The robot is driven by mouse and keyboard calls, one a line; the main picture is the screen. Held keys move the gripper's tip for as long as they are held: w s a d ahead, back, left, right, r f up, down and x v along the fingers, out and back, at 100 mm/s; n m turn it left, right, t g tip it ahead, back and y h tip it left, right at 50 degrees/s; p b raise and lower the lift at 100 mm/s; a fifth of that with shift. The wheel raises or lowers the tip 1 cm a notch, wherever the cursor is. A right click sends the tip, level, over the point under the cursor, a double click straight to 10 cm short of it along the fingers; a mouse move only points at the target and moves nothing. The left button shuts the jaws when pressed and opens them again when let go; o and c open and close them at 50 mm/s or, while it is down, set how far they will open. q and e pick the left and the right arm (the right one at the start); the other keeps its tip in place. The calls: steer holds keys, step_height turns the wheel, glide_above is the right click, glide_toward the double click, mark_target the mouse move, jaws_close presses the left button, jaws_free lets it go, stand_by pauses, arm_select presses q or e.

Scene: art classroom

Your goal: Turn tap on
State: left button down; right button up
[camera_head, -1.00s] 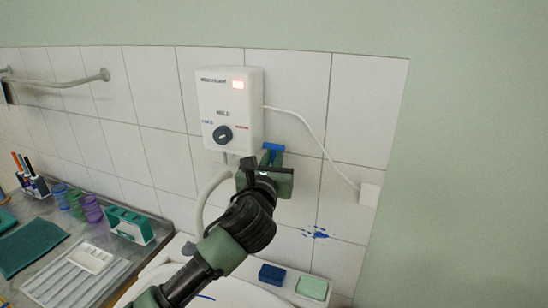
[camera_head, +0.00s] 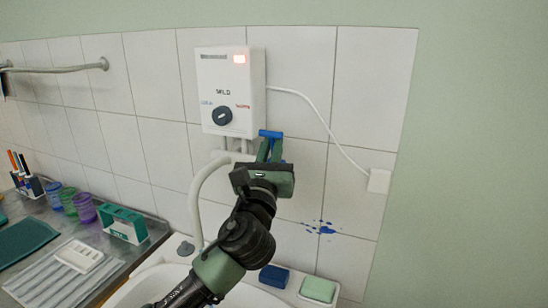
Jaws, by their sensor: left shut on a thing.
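A white water heater box (camera_head: 231,90) with a black dial and a lit red light hangs on the tiled wall. A blue tap lever (camera_head: 270,134) shows just below its lower right corner. My left gripper (camera_head: 268,150) comes up from below and is shut on the blue lever. The tap body behind the gripper is mostly hidden. A white curved spout (camera_head: 195,205) runs down left of my arm toward the white basin (camera_head: 150,283). My right gripper is not in view.
A blue sponge (camera_head: 274,275) and a green soap block (camera_head: 318,290) lie on the basin's back rim. A metal counter at left holds cups, a pen holder (camera_head: 33,187) and a green-and-white box (camera_head: 123,223). A white cable runs to a wall outlet (camera_head: 379,181).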

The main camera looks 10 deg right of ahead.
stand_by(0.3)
arm_select(q)
steer(key=c, duration=1.5)
jaws_free()
steer(key=shift+s+f, duration=0.1)
steer(key=b+v, duration=0.1)
steer(key=v, duration=0.6)
steer(key=shift+s+a, duration=0.15)
steer(key=shift+s, duration=0.15)
steer(key=shift+f, duration=0.1)
